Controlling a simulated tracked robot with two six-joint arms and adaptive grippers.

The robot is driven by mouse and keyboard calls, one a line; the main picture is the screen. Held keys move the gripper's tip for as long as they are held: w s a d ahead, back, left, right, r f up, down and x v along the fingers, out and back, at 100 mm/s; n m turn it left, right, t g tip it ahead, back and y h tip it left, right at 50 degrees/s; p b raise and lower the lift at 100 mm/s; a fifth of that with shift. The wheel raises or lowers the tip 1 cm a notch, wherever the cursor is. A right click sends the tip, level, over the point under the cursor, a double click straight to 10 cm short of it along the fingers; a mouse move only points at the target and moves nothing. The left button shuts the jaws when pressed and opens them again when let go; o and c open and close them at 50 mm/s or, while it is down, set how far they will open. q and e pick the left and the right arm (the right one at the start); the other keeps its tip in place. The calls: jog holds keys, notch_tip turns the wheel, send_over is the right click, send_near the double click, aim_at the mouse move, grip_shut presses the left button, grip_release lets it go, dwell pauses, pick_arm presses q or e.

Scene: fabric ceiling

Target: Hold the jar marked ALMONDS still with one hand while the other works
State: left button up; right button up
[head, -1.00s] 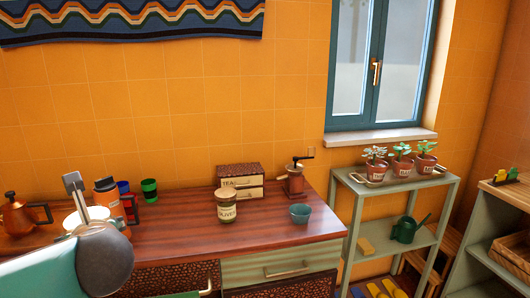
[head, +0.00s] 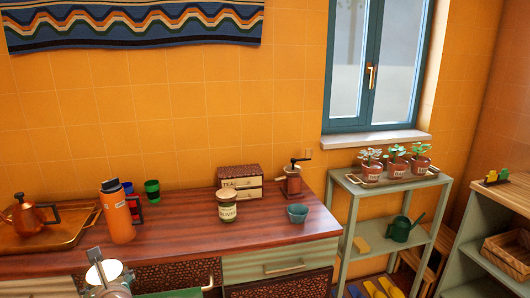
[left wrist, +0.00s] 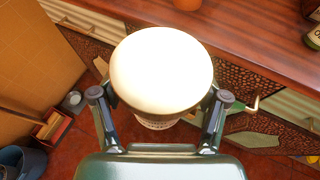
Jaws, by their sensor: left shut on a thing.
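A jar with a cream lid (head: 105,271) is held in my left gripper (head: 100,287) at the bottom left of the head view, in front of the counter. In the left wrist view the lid (left wrist: 162,68) fills the space between the two fingers of the left gripper (left wrist: 160,105), which is shut on the jar. The lid hides most of the jar, and no label shows on it, so I cannot read whether it says ALMONDS. Another lidded jar (head: 227,208), whose label appears to read OLIVES, stands upright on the counter. My right gripper is not in view.
The wooden counter (head: 180,238) carries an orange flask (head: 119,214), a tray (head: 70,238) with a copper kettle (head: 33,214), a green cup (head: 152,190), a tea box (head: 240,182), a grinder (head: 292,182) and a teal cup (head: 297,214). The counter's front middle is clear.

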pick_arm(q)
jog(key=f+m+h, duration=0.1)
jog(key=f, duration=0.2)
jog(key=w+d+f+t, duration=0.1)
jog(key=f, duration=0.2)
jog(key=d+f+m+h, duration=0.1)
jog(key=f, duration=0.2)
jog(key=shift+w+d+m+t+h+p, duration=0.1)
jog(key=shift+w+m+t+h+p, duration=0.2)
jog(key=shift+w+p, duration=0.1)
jog(key=d+f+m+t+h, duration=0.1)
jog(key=d+f+m+h, duration=0.4)
jog(key=d, duration=0.8)
jog(key=shift+s+d+f+h, duration=0.15)
jog(key=shift+d+f+h, duration=0.15)
jog(key=shift+f, duration=0.35)
